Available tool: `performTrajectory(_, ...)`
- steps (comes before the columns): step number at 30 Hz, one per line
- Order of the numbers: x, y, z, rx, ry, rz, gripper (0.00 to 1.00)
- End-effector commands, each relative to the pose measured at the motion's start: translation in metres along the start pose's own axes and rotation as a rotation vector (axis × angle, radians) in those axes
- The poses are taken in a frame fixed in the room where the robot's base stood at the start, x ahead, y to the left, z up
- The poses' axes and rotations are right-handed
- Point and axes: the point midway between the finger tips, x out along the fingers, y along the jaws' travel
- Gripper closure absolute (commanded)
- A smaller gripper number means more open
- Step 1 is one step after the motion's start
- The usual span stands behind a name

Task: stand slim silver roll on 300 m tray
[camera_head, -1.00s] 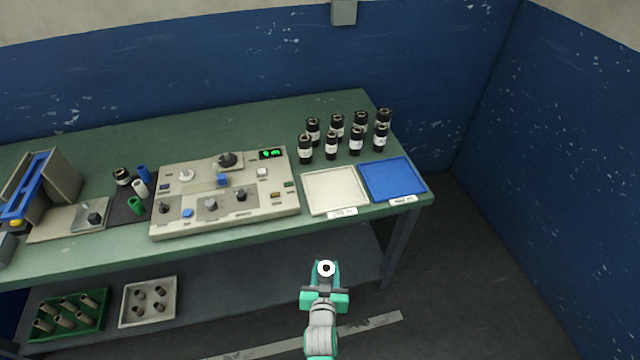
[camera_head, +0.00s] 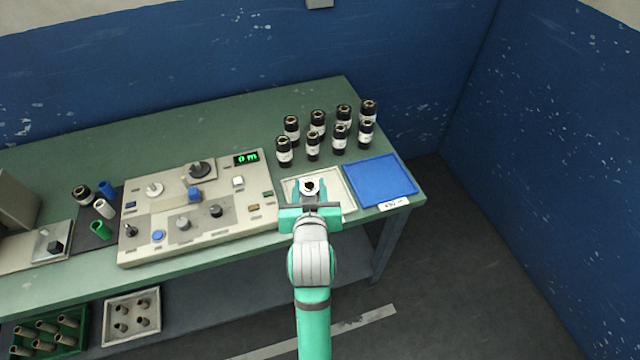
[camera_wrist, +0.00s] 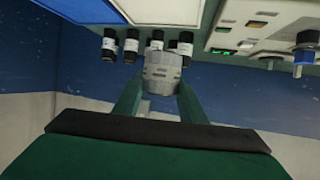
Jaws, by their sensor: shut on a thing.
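My gripper (camera_head: 310,203) is shut on the slim silver roll (camera_head: 309,187), which stands upright with its open core facing up. In the wrist view the grey silver roll (camera_wrist: 162,72) sits between both fingers. In the head view the roll and gripper overlap the white tray (camera_head: 348,205) at the table's front edge. I cannot tell how high the roll is above it. The white tray also shows at the top of the wrist view (camera_wrist: 165,10).
A blue tray (camera_head: 382,181) with a label adjoins the white tray on the right. Several black rolls with white labels (camera_head: 312,146) stand behind the trays. The control panel (camera_head: 140,235) is just left, its display (camera_head: 246,159) lit green. The floor right of the table is clear.

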Motion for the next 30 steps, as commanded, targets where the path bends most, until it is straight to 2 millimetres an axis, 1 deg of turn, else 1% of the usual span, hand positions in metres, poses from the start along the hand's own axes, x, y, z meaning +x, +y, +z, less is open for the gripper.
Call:
performTrajectory(1, 0.012, 0.001, 0.0, -0.001, 0.0, -0.002, 0.87)
performTrajectory(6, 0.051, -0.001, 0.002, -0.008, 0.0, -0.02, 0.87)
performTrajectory(8, 0.064, 0.001, 0.002, -0.008, 0.0, -0.021, 0.87)
performTrajectory(12, 0.091, 0.013, 0.019, -0.004, -0.002, -0.012, 0.87)
performTrajectory(15, 0.106, 0.021, 0.028, -0.001, -0.002, -0.005, 0.87)
performTrajectory(18, 0.117, 0.026, 0.033, 0.0, -0.001, -0.002, 0.87)
performTrajectory(26, 0.131, 0.031, 0.041, 0.001, 0.0, 0.001, 0.87)
performTrajectory(30, 0.137, 0.029, 0.061, 0.0, -0.002, -0.001, 0.87)
